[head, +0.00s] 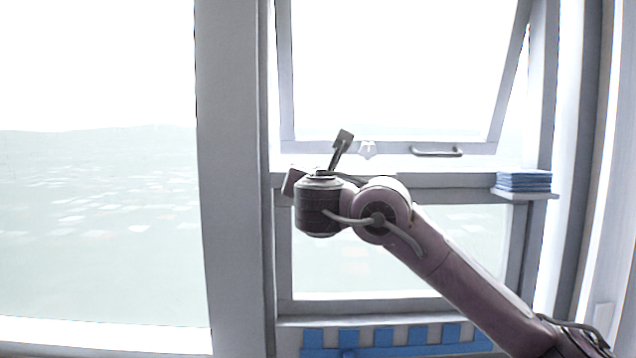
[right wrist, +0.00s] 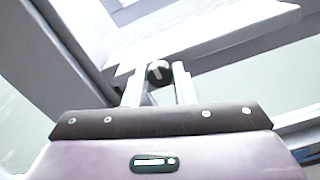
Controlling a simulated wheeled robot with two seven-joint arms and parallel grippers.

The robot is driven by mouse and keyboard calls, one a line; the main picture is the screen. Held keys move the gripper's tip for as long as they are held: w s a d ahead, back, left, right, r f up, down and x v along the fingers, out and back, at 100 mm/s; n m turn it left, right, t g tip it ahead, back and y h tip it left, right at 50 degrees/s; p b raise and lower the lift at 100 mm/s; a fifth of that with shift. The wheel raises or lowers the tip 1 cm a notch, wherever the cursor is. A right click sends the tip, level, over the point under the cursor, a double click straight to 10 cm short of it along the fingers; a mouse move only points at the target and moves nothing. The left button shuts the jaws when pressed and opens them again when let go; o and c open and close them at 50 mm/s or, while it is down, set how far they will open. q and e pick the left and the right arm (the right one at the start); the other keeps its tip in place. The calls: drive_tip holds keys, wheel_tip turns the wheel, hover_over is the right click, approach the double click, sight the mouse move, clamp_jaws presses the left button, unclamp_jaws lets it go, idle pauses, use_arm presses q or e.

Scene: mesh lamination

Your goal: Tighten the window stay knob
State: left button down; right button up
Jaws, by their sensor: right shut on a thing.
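The window stay knob (right wrist: 158,71) is a small dark round knob with a pale mark on its face. In the right wrist view it sits between the two fingers of my right gripper (right wrist: 159,80), which is shut on it. In the head view my right arm comes in from the right and its wrist covers the gripper and the knob. The hinged window sash (head: 395,147) stands tilted open above the sill. My left gripper is not in view.
A curved handle (head: 437,153) is on the sash's lower rail. Folded blue cloths (head: 523,181) lie on a small ledge at the right. A thick window post (head: 233,180) stands left of my wrist. A blue-and-white checked item (head: 395,337) shows low down.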

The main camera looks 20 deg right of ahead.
drive_tip(key=shift+f+m+b, duration=0.1)
drive_tip(key=shift+m+b, duration=5.9)
drive_tip(key=shift+m, duration=2.9)
drive_tip(key=o, duration=1)
